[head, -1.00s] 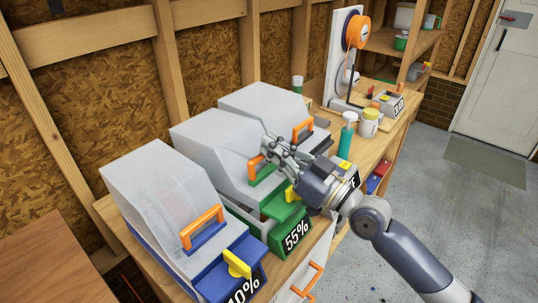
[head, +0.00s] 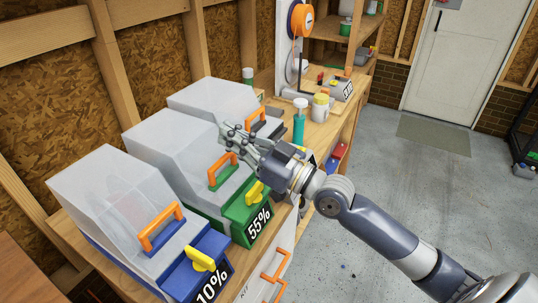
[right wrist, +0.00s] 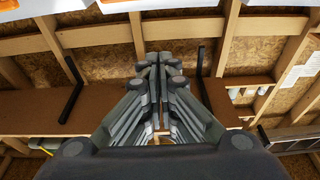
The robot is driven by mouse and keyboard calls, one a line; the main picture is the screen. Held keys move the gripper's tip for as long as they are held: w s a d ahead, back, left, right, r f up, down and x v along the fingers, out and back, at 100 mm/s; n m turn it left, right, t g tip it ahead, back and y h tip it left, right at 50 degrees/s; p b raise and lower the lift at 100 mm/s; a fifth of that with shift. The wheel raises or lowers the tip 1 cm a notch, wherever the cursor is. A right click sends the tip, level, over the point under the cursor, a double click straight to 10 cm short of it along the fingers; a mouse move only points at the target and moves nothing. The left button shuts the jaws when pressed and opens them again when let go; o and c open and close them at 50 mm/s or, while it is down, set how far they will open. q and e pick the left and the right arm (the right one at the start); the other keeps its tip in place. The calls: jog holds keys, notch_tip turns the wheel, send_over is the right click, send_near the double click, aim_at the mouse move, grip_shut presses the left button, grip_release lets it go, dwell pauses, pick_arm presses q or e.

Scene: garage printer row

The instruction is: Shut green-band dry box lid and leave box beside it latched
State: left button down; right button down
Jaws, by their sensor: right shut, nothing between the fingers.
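The green-band dry box (head: 190,165), marked 55%, stands in the middle of the row. Its clear lid looks down, with an orange handle (head: 222,168) on its sloped front. Its yellow latch (head: 256,192) sits on the green front; I cannot tell whether it is fastened. The blue-band box (head: 118,205), marked 10%, stands beside it, lid down, its yellow latch (head: 201,259) on the blue front. My right gripper (head: 230,132) is shut and empty, above the green box's right side, apart from the handle. Its closed fingers fill the right wrist view (right wrist: 160,75). My left gripper is out of view.
A third clear box (head: 212,97) stands behind, partly hidden by my right gripper. An orange-handled drawer front (head: 272,275) is below.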

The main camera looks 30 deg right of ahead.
jog(key=f+b+v, duration=0.1)
jog(key=b+v, duration=0.2)
jog(key=v, duration=0.6)
jog(key=shift+f, duration=0.3)
